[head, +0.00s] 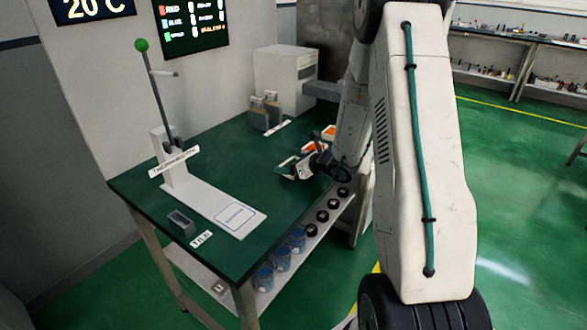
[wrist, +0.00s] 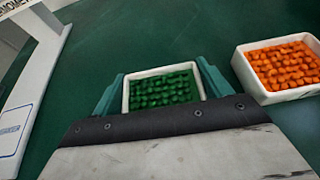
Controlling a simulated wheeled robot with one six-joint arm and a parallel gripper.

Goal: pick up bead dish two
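A white square dish of green beads (wrist: 162,88) sits between the two teal fingers of my gripper (wrist: 161,85) in the wrist view. The fingers flank its left and right sides, with what look like narrow gaps. My gripper appears open around it, low over the green table. A second white dish, of orange beads (wrist: 282,68), stands to the right, clear of the fingers. In the head view my gripper (head: 298,168) is at the table's right side, and orange dishes (head: 329,132) show behind it. I cannot read which dish is number two.
A white thermometer stand (head: 205,195) with a tall rod occupies the table's left part. A small grey tray (head: 181,222) is near the front edge. A grey-white box (head: 285,75) stands at the back. The green tabletop (head: 225,150) between is clear.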

